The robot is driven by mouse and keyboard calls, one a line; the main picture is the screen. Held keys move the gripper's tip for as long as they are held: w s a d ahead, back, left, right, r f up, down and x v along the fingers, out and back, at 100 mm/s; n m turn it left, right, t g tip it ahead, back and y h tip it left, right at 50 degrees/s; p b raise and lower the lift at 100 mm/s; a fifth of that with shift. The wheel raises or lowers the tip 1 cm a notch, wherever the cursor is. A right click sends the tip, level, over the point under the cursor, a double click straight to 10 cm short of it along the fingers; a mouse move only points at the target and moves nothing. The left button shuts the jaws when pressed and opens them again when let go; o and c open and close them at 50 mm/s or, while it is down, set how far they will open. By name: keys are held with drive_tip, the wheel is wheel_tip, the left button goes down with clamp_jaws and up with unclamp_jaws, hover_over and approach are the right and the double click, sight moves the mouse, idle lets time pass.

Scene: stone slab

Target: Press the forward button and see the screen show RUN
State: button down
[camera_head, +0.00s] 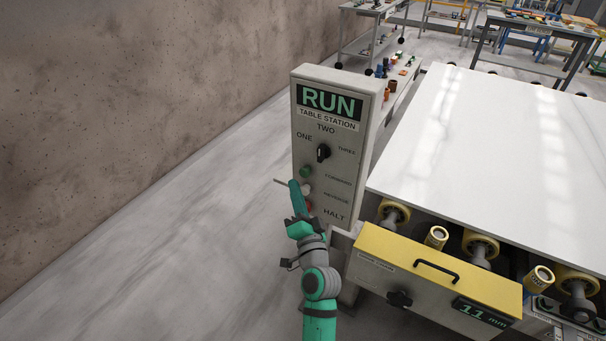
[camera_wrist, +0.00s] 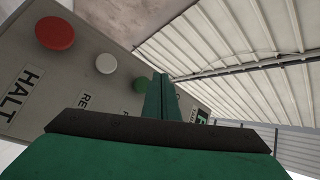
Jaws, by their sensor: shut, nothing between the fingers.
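The grey control box (camera_head: 314,199) stands upright left of the slab. Its screen (camera_head: 329,101) reads RUN in green letters. The green forward button (camera_head: 305,172) is beside the FORWARD label, and it also shows in the wrist view (camera_wrist: 141,84), partly behind my fingers. My gripper (camera_head: 294,184) is shut and empty, with its tips close to the green button; I cannot tell whether they touch it. The white reverse button (camera_wrist: 106,63) and red HALT button (camera_wrist: 55,34) show in the wrist view. The black selector knob (camera_head: 323,152) sits above the buttons.
A white slab (camera_head: 490,130) lies on rollers to the right. A yellow-topped unit (camera_head: 436,272) with a black handle and an "11 mm" display stands at its front. A brown wall (camera_head: 130,100) runs along the left, with clear floor (camera_head: 180,230) between.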

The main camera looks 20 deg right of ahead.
drive_tip(key=shift+s+a, duration=0.95)
drive_tip(key=shift+a, duration=0.25)
drive_tip(key=s+a+f+n+g, duration=0.25)
drive_tip(key=s+a+f, duration=0.25)
drive_tip(key=s+f, duration=0.4)
drive_tip(key=s+a+f+n+g, duration=0.1)
drive_tip(key=s+a+f+n, duration=0.2)
drive_tip(key=s+a+f, duration=0.65)
drive_tip(key=s+a+r+n+y, duration=0.1)
drive_tip(key=s+n, duration=0.3)
drive_tip(key=s, duration=0.8)
drive_tip(key=s+a+r+n+g+y, duration=0.1)
drive_tip(key=s+a+r+n, duration=0.1)
drive_tip(key=s, duration=1)
drive_tip(key=shift+s+a+r+n+y, duration=0.2)
drive_tip(key=shift+a+r+n+y, duration=0.2)
drive_tip(key=shift+a+n, duration=0.4)
drive_tip(key=c, duration=2.4)
unclamp_jaws()
drive_tip(key=shift+d+g, duration=0.1)
drive_tip(key=shift+g, duration=0.15)
drive_tip(key=shift+c, duration=0.2)
